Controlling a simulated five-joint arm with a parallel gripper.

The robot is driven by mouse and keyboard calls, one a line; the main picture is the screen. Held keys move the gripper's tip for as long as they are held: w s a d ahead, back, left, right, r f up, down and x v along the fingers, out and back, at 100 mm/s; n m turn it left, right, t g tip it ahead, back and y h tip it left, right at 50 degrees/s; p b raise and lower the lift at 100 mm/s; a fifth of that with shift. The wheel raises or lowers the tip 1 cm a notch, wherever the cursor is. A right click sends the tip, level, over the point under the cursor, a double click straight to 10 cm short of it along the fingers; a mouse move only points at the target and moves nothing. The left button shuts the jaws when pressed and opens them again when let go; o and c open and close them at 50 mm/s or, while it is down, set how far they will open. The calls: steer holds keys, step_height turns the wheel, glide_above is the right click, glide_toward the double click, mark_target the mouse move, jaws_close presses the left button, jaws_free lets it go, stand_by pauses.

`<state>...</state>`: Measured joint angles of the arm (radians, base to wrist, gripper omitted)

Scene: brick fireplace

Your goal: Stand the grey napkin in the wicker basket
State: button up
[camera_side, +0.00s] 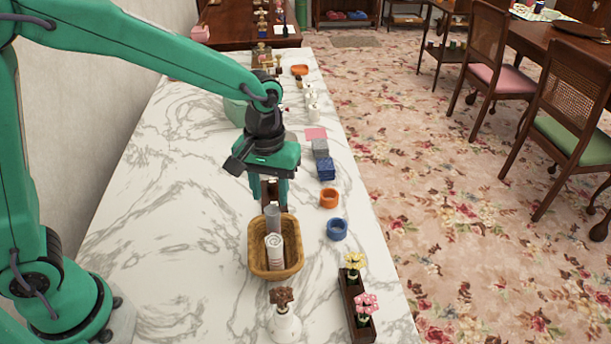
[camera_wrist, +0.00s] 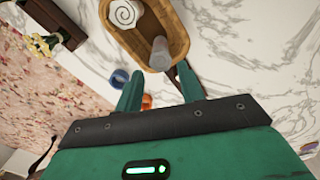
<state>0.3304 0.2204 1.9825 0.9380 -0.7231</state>
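The wicker basket (camera_side: 256,262) stands on the marble top, and its rim also shows in the wrist view (camera_wrist: 181,42). The grey rolled napkin (camera_side: 272,217) looks upright inside the basket's far end; it also shows in the wrist view (camera_wrist: 159,52). A white rolled napkin (camera_side: 274,254) stands in the basket, nearer the side camera; its spiral end shows in the wrist view (camera_wrist: 124,12). My gripper (camera_side: 269,201) is just above and behind the basket's far end. Its fingers (camera_wrist: 159,76) are spread apart, with the grey napkin beyond the tips, not clamped.
An orange ring (camera_side: 329,197) and a blue ring (camera_side: 337,229) lie right of the basket. Folded blue cloths (camera_side: 326,168) lie farther back. A white vase (camera_side: 285,326) and a flower planter (camera_side: 347,303) stand in front. The marble left of the basket is clear.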

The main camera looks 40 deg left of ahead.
steer(key=shift+r, duration=1.3)
steer(key=shift+s+a+r, duration=0.2)
steer(key=shift+a+r, duration=0.1)
steer(key=shift+r, duration=0.05)
steer(key=s+a+r+m+t, duration=0.2)
steer(key=s+a+r, duration=0.2)
steer(key=s+a, duration=0.2)
steer(key=s+a+r+m+t, duration=0.2)
steer(key=s+a+r+t, duration=0.1)
steer(key=s+a, duration=0.3)
steer(key=shift+s+r+m+t, duration=0.3)
steer(key=shift+s+r, duration=0.15)
steer(key=shift+s, duration=0.8)
